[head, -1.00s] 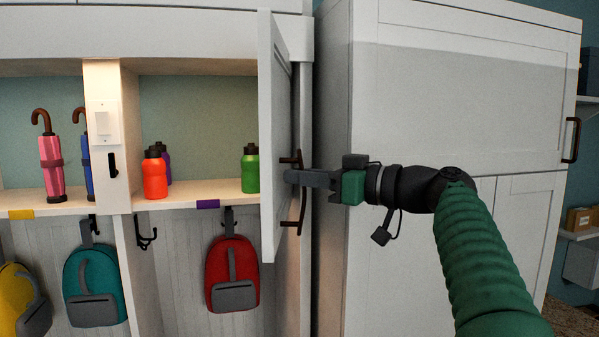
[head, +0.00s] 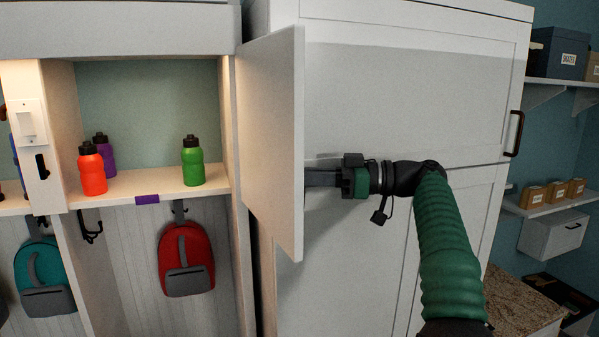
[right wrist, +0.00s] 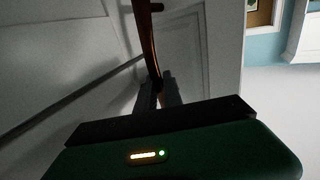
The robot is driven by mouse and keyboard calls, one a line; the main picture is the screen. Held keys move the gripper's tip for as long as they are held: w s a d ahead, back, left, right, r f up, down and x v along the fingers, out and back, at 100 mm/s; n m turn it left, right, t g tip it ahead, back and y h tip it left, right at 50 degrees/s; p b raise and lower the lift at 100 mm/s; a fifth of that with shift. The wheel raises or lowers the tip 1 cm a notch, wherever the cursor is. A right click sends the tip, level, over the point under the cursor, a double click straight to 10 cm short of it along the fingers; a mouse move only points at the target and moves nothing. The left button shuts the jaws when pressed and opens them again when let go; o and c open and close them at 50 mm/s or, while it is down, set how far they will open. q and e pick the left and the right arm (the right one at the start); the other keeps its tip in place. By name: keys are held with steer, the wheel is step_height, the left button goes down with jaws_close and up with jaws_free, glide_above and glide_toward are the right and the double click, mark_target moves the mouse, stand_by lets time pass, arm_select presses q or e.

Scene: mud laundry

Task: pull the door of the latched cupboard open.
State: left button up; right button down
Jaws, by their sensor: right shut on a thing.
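The cupboard door (head: 272,140) stands swung wide open on its right-side hinge, with its inner face toward the head view. The open cupboard shows a shelf (head: 160,188) with orange, purple and green bottles. My right gripper (head: 312,178) reaches behind the door from the right, its fingertips hidden by the door in the head view. In the right wrist view its fingers (right wrist: 160,92) are shut on the dark bar handle (right wrist: 147,50) on the door's outer face. My left gripper is not in view.
A tall white cabinet (head: 400,110) stands close on the right, behind my right arm. Below the shelf hang a red backpack (head: 186,260) and a teal backpack (head: 42,275). Shelves with boxes (head: 553,193) are at the far right.

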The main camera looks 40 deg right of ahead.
steer(key=shift+r, duration=0.3)
steer(key=c, duration=1.8)
jaws_free()
steer(key=shift+d, duration=0.1)
steer(key=shift+o, duration=1.1)
steer(key=shift+w+d+f, duration=0.1)
steer(key=shift+d, duration=0.05)
steer(key=shift+o, duration=0.4)
steer(key=shift+d+f, duration=0.15)
steer(key=shift+d, duration=0.2)
steer(key=shift+a+f, duration=0.1)
